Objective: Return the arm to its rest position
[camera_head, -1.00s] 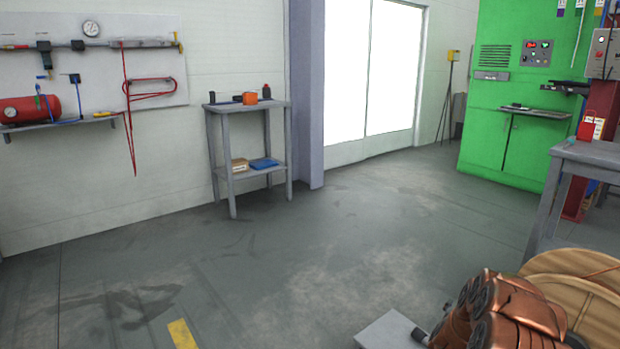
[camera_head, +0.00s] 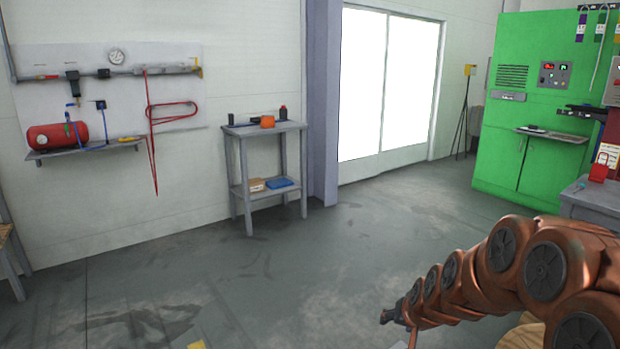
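My copper-coloured arm (camera_head: 480,282) reaches in from the lower right corner and stretches left, with several dark round joint caps along it. At its far left end is a small dark tip (camera_head: 388,316), which looks like my gripper. It is over the floor and is too small to show whether the fingers are open or shut. I see nothing clearly held there.
A grey stand (camera_head: 265,128) with small items is by the wall. A red tank (camera_head: 65,135) sits on a wall shelf at left. A green cabinet (camera_head: 525,165) and grey table (camera_head: 598,195) are at right. Middle floor (camera_head: 330,240) is clear.

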